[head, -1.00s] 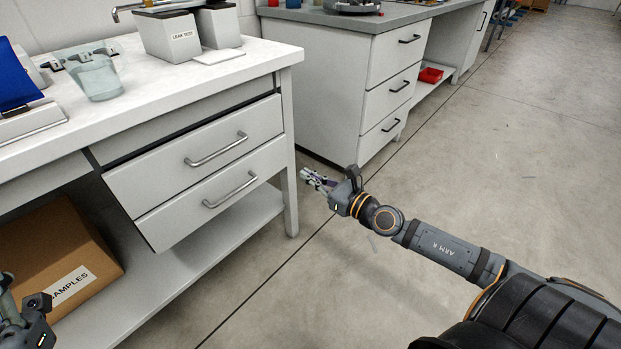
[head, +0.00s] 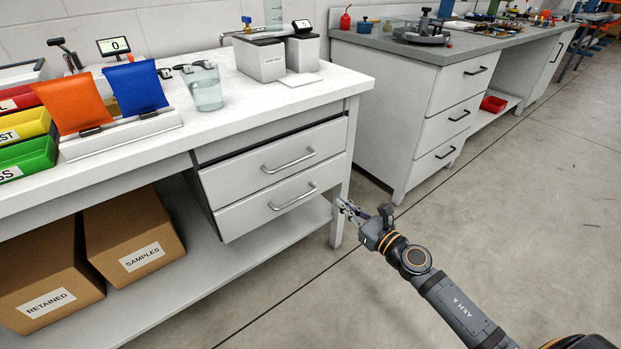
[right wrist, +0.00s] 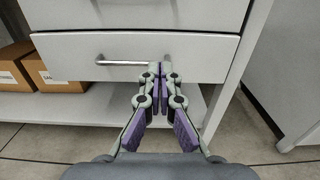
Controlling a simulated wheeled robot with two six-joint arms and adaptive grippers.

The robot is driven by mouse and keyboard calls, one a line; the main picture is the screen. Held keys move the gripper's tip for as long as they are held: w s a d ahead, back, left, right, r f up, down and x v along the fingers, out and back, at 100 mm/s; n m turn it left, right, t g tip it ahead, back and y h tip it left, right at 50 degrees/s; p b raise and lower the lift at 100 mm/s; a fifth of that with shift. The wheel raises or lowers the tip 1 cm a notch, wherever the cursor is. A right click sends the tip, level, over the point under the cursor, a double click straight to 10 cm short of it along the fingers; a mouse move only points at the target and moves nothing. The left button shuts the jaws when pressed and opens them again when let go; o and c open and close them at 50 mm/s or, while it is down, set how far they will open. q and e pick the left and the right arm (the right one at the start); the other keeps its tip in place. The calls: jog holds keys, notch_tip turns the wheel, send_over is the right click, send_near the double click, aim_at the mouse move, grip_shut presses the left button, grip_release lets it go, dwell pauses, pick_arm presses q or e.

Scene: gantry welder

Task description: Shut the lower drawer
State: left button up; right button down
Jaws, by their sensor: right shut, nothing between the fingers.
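The lower drawer (head: 265,212) is the bottom one of two white drawers under the white workbench, with a silver bar handle (head: 292,196). The upper drawer (head: 275,155) sits directly above it. How far the lower drawer stands out is hard to tell. My right gripper (head: 345,207) appears by the bench's front right leg, to the right of the drawer. Contact is unclear. My left gripper is out of view.
Boxes labelled SAMPLES (head: 135,238) and RETAINED (head: 48,280) stand on the shelf below, left of the drawers. A beaker (head: 205,92) stands on the benchtop. A second cabinet (head: 400,110) stands to the right. The floor in front is clear.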

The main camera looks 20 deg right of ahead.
aim_at(306, 173)
jog(key=p+x, duration=0.1)
jog(key=x, duration=1.2)
jog(key=shift+w+f, duration=0.1)
jog(key=shift+w, duration=0.1)
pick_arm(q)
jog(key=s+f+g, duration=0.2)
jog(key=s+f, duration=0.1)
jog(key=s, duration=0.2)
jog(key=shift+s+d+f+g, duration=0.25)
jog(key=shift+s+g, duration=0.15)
pick_arm(e)
jog(key=shift+w+a, duration=0.15)
jog(key=shift+w, duration=0.15)
